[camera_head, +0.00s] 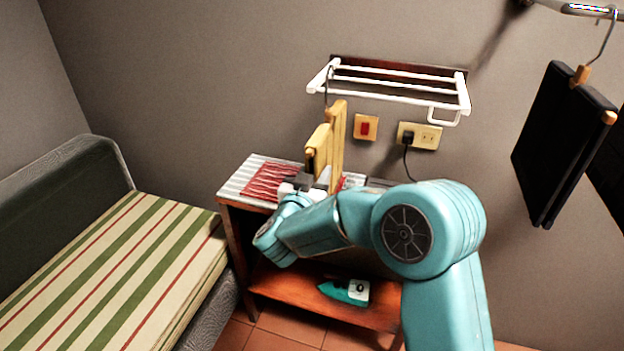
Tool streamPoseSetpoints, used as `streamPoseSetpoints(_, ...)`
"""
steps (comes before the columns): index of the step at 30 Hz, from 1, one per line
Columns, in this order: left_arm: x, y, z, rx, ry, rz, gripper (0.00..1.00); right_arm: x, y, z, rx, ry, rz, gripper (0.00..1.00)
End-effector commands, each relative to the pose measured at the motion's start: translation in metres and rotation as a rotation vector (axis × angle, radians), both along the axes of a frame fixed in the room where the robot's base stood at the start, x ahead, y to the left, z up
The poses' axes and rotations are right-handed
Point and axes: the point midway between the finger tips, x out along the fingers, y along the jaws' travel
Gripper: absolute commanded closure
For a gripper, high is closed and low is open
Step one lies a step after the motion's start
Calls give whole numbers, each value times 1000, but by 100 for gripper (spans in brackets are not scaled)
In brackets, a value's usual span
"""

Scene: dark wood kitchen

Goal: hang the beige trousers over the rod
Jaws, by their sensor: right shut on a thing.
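The beige trousers (320,146) hang folded, edge-on, from a wooden hanger (338,140). The hanger's thin hook reaches up to the left end of the white wall rack (395,86); I cannot tell whether it touches a bar. My right gripper (313,174) is shut on the beige trousers at their lower part, above the small table. The contact is partly hidden by the gripper. A metal rod (594,11) runs at the top right edge, and black trousers (560,140) hang from it on a hanger. My left gripper is not in view.
A small wooden table (230,203) with a striped cloth and red mat stands below the rack. A teal iron (347,291) is on its lower shelf. A plug sits in the wall socket (427,135). A striped bed (110,275) is at left. Wall between rack and black trousers is clear.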

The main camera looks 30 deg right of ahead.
Motion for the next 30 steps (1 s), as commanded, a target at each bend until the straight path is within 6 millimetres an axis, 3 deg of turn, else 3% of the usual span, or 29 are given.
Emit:
streamPoseSetpoints(13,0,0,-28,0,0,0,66,2,-2,-33,-3,-3,0,100)
streamPoseSetpoints(28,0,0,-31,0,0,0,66,2,-2,-37,-2,-3,0,100)
streamPoseSetpoints(29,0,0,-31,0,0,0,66,2,-2,-37,-2,-3,0,57)
streamPoseSetpoints(30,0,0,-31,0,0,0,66,2,-2,-37,-2,-3,0,44)
